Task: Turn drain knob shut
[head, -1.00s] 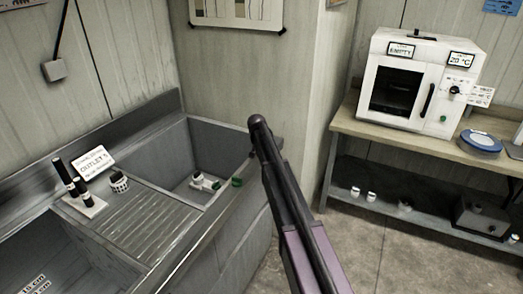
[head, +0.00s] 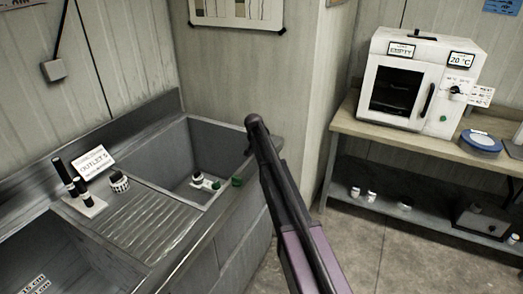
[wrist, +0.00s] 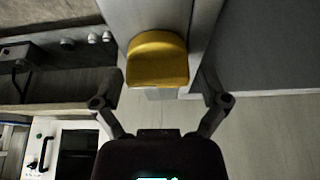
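A yellow knob (wrist: 157,62) shows in the wrist view, on a pale grey surface. My gripper (wrist: 161,88) is open, with one finger on each side of the knob and a visible gap on both sides. I cannot tell how far the knob lies beyond the fingertips. In the head view my dark arm crosses the right end of the sink (head: 222,133). My gripper and the yellow knob cannot be made out there.
Small white and green items (head: 206,183) are in the sink basin, and a green piece (head: 237,181) is at its front rim. A bench (head: 345,125) with a white oven (head: 425,80) stands right.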

